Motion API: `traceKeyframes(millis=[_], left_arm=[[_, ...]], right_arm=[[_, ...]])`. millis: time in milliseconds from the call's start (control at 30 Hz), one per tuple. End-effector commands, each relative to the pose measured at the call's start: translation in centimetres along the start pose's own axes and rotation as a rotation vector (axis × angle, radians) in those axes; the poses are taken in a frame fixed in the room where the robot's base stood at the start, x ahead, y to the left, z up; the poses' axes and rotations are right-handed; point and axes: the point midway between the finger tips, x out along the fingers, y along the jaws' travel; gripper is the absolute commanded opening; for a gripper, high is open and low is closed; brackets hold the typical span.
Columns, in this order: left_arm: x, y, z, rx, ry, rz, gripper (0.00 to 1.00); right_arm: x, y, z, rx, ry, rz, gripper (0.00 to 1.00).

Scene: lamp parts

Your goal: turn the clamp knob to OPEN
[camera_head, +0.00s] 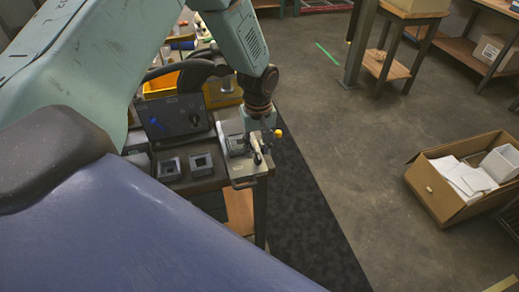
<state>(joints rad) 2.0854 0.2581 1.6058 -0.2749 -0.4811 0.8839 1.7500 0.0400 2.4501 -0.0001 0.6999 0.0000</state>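A dark upright panel (172,121) stands at the back of the small bench and has a blue mark on its face. A small dark knob (195,118) is on its right half; its labels and pointer are too small to read. A grey clamp fixture (237,145) sits on a light plate at the bench's right end. My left gripper (259,146) hangs down beside this fixture, right of the panel and apart from the knob. Its fingers are small and blend with the fixture, so their opening and any contact are unclear. My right gripper is not in view.
A yellow ball (278,133) shows beside my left wrist. Two square grey parts (202,164) lie in front of the panel. A yellow bin (161,84) stands behind it. A cardboard box (436,197) with white items sits on the floor at right; the floor between is clear.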

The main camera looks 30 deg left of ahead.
Motion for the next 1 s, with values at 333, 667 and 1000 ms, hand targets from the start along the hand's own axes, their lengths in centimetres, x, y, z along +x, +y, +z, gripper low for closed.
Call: traceKeyframes(millis=[333,667,1000], left_arm=[[2.0,0.2,-0.2,0.001,0.001,0.000,0.36],[2.0,0.4,-0.4,0.001,0.001,0.000,0.21],[1.9,0.4,-0.4,0.001,0.000,0.000,0.00]], right_arm=[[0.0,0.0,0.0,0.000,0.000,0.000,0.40],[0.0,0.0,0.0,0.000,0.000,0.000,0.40],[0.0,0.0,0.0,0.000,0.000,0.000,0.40]])
